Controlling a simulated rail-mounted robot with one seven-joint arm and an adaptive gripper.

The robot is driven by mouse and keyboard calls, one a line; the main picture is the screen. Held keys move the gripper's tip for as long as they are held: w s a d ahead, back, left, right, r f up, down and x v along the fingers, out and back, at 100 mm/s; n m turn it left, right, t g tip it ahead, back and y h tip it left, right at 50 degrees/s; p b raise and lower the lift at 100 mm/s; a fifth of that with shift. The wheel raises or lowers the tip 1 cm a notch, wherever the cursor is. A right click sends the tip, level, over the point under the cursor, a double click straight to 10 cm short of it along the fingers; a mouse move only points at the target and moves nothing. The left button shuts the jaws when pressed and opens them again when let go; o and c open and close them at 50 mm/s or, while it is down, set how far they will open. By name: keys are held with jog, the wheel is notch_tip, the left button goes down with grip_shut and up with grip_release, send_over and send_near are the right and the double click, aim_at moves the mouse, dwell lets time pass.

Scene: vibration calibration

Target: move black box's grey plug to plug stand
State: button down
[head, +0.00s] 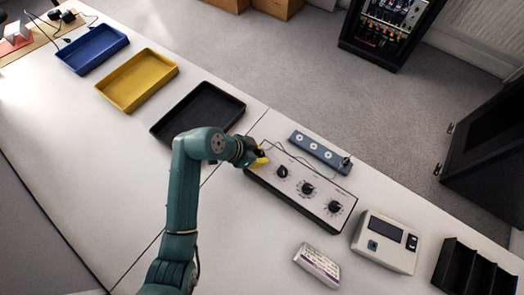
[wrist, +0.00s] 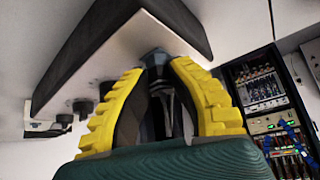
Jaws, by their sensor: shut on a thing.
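The black box (head: 299,191) is long, with a pale top face and three black dials. It also shows large across the top of the wrist view (wrist: 125,40). My gripper (head: 262,159) is at the box's far left end; its yellow fingers are shut on a small grey plug (wrist: 155,58) beside the box's edge. I cannot tell whether the plug is still seated in the box. The likely plug stand is a blue-grey bar (head: 320,152) with white round sockets, just behind the box. A dark plug (head: 346,161) is at its right end.
A thin cable runs between the gripper area and the bar's right end. A black tray (head: 160,130) lies left of my gripper, with yellow (head: 115,100) and blue (head: 76,68) trays beyond. A grey meter (head: 386,258) and a white labelled block (head: 317,265) sit to the right.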

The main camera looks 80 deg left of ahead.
jog(key=shift+d+f+n+g+y+p, duration=0.15)
jog(key=shift+n+y+p, duration=0.35)
jog(key=shift+n+p, duration=0.4)
jog(key=shift+f+n+g+y+p, duration=0.15)
jog(key=shift+n+y+p, duration=0.35)
jog(key=shift+n+p, duration=0.4)
jog(key=shift+w+d+r+n+g+y+p, duration=0.1)
jog(key=shift+n+g+y+p, duration=0.4)
jog(key=shift+n+p, duration=0.8)
jog(key=shift+d+r+n+g+y+p, duration=0.1)
jog(key=shift+n+g+y+p, duration=0.4)
jog(key=shift+n+p, duration=0.75)
dwell(0.4)
jog(key=shift+w+n+g+y+p, duration=0.1)
jog(key=shift+n+g+y+p, duration=0.65)
jog(key=shift+n+p, duration=0.85)
jog(key=shift+n+g, duration=0.65)
jog(key=shift+n, duration=0.2)
jog(key=shift+w+a+n+g, duration=0.15)
jog(key=shift+n+g, duration=0.35)
jog(key=shift+n, duration=0.5)
jog(key=shift+r+p, duration=0.4)
jog(key=shift+p, duration=0.15)
